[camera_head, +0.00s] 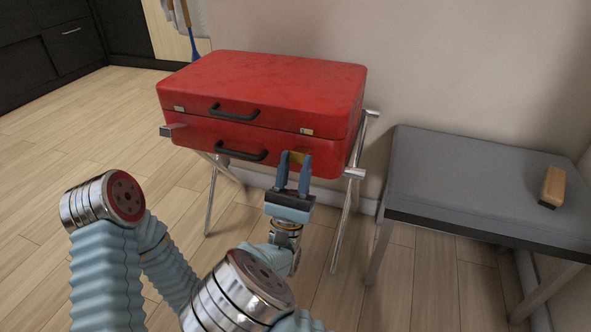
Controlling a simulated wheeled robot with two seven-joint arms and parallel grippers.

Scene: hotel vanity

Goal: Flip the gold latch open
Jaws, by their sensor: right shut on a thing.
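A red suitcase (262,88) lies closed on a folding metal stand, its front face toward me. My right gripper (294,158) is at the lower right of that front face, its two blue fingers pointing up and away. A gold latch (298,157) shows between the fingertips, and the gripper is shut on it. The fingers hide part of the latch. A small pale metal latch plate (307,132) sits on the seam just above, and another (179,108) sits at the left of the seam. My left gripper is not in view.
The front has two dark handles, an upper one (234,111) and a lower one (241,152). A grey cushioned bench (450,175) stands at the right with a wooden brush (552,187) on it. The wall is close behind; wooden floor is clear at the left.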

